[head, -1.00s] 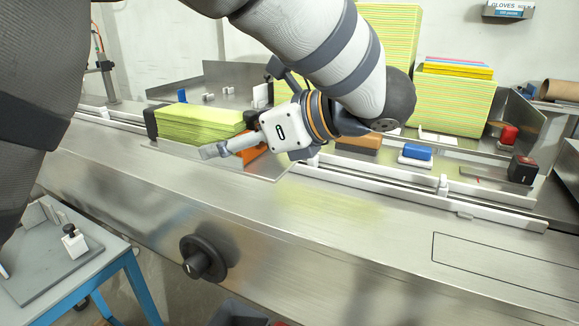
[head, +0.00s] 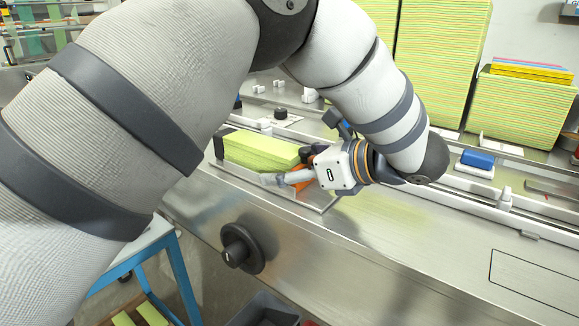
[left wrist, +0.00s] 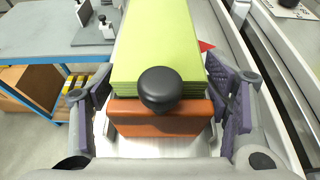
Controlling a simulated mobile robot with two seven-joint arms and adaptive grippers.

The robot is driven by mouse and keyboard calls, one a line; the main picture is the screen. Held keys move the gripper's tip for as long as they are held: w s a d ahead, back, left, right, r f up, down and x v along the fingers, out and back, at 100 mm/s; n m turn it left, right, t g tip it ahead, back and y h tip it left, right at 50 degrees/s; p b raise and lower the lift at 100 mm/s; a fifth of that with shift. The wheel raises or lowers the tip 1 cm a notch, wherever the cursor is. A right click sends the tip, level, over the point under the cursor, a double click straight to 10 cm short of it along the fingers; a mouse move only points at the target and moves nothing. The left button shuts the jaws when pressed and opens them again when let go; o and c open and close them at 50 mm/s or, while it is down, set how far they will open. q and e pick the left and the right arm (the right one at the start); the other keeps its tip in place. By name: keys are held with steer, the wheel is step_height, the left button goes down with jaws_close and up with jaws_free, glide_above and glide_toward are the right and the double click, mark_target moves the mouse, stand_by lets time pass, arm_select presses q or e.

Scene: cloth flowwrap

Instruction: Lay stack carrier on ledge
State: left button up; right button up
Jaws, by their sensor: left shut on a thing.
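The stack carrier is a flat metal plate (head: 315,207) bearing a yellow-green cloth stack (head: 258,150), with an orange-brown end block and a black knob. My left gripper (head: 290,175) is shut on its right end in the head view. In the left wrist view, the purple-padded fingers flank the orange-brown block (left wrist: 150,118) below the black knob (left wrist: 161,88), and the stack (left wrist: 160,45) runs away from it. The carrier is level over the steel ledge (head: 300,245) of the machine; I cannot tell whether it touches. My right gripper is not in view.
White guide rails (head: 470,204) run behind the ledge. A black handwheel (head: 240,247) juts from the machine's front. A blue block (head: 478,158) and tall cloth stacks (head: 440,65) stand behind. A blue-framed table (head: 150,245) is at lower left. The ledge to the right is bare.

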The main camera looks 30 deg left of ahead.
arm_select(q)
steer(key=o, duration=1.4)
steer(key=b+v, duration=0.1)
steer(key=v, duration=1)
steer(key=shift+w+d, duration=0.1)
steer(key=shift+d, duration=0.1)
steer(key=shift+d+r, duration=0.3)
